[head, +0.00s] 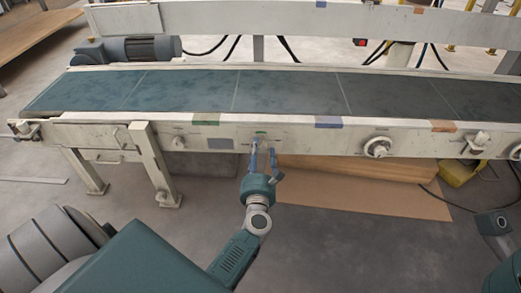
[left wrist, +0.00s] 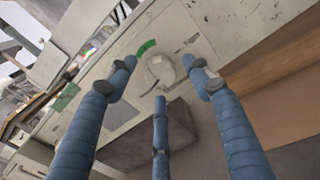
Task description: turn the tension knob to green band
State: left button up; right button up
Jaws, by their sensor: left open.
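The tension knob (left wrist: 160,72) is a pale round knob on the scuffed cream side panel of the conveyor. A curved green band (left wrist: 146,47) is on the panel just above and left of it in the left wrist view; in the head view this green mark (head: 260,134) shows above my fingertips. My left gripper (head: 263,147) is open, its blue fingers pointing at the panel. In the left wrist view the fingers (left wrist: 159,66) are spread around the knob's area; I cannot tell whether they touch it. In the head view the fingers mostly hide the knob.
The conveyor belt (head: 290,93) runs across above the panel. Another round knob (head: 378,147) and a smaller fitting (head: 477,142) are farther right. Green (head: 206,119), purple (head: 328,122) and orange (head: 444,126) patches mark the rail. A conveyor leg (head: 152,160) stands left of my arm.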

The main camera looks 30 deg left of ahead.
pick_arm(q)
jog(key=shift+x, duration=1.3)
jog(key=c, duration=1.1)
